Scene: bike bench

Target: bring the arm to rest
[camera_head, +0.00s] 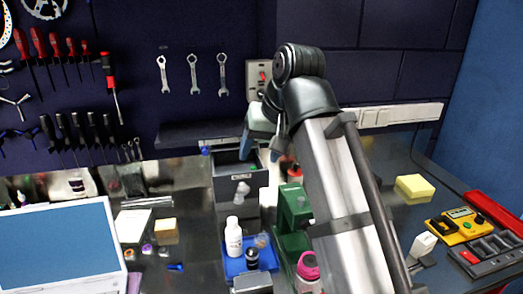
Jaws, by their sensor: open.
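My arm rises from the lower right and bends over at the top near the back wall. My gripper (263,149) hangs below the bend, above the right part of an open grey drawer (224,175). Its fingers are apart, with nothing visible between them. The wrist and arm hide part of the gripper and the wall behind it.
A blue tray (233,268) holds a white bottle (233,237) and small containers. A green device (293,207) stands close to my arm. A laptop-like panel (55,250) lies left. A yellow sponge (414,188) and yellow meter (459,225) lie right. Tools hang behind.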

